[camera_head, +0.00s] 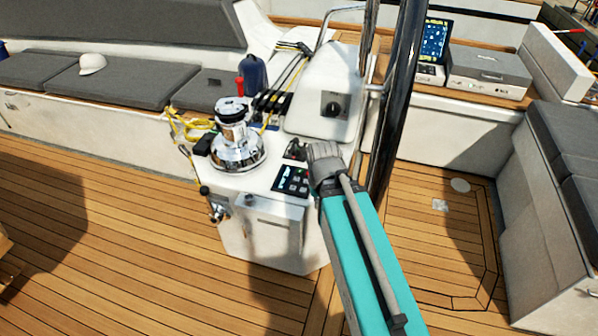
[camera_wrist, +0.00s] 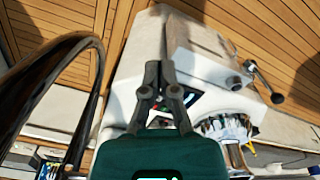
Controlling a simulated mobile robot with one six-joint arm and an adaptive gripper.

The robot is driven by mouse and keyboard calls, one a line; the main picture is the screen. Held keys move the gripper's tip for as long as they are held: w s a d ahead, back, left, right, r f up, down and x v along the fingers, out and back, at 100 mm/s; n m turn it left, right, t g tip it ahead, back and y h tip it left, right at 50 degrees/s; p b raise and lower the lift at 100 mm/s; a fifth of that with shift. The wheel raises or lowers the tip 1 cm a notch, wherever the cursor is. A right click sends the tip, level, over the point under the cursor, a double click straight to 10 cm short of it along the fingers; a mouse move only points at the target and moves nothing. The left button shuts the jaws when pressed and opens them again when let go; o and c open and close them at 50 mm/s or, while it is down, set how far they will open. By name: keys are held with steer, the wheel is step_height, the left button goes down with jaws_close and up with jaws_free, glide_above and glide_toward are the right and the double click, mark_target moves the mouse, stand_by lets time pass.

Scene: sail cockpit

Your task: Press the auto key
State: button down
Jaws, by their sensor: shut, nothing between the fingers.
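The autopilot-style keypad (camera_head: 291,180) is a small dark panel with several keys and a lit screen, set on top of the white console. I cannot read which key is auto. Part of the dark keypad (camera_wrist: 190,99) shows beside and behind the fingers; the rest is hidden. I cannot tell whether the fingertips touch anything.
A chrome winch (camera_head: 236,140) with yellow rope stands left of the keypad. A white box (camera_head: 271,222) with a lid is on the console's front. A dark knob panel (camera_head: 334,105) and a thick black wheel rim (camera_head: 398,90) are close behind and right. The teak deck (camera_head: 110,240) is open at left.

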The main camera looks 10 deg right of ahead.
steer(key=shift+w, duration=0.1)
steer(key=m+t+y+b, duration=0.65)
steer(key=m+b, duration=0.45)
steer(key=m, duration=0.7)
glide_above(300, 172)
steer(key=shift+w+d+f, duration=0.1)
steer(key=shift+d+f, duration=0.05)
steer(key=shift+f, duration=1.25)
steer(key=shift+w+d+f, duration=0.1)
steer(key=shift+f, duration=1.3)
steer(key=shift+f+b, duration=0.2)
steer(key=shift+b, duration=0.1)
step_height(300, 172, down, 8)
steer(key=b, duration=0.8)
steer(key=shift+f, duration=0.2)
steer(key=shift+f+b, duration=0.1)
steer(key=shift+b, duration=0.2)
steer(key=shift+f+b, duration=0.3)
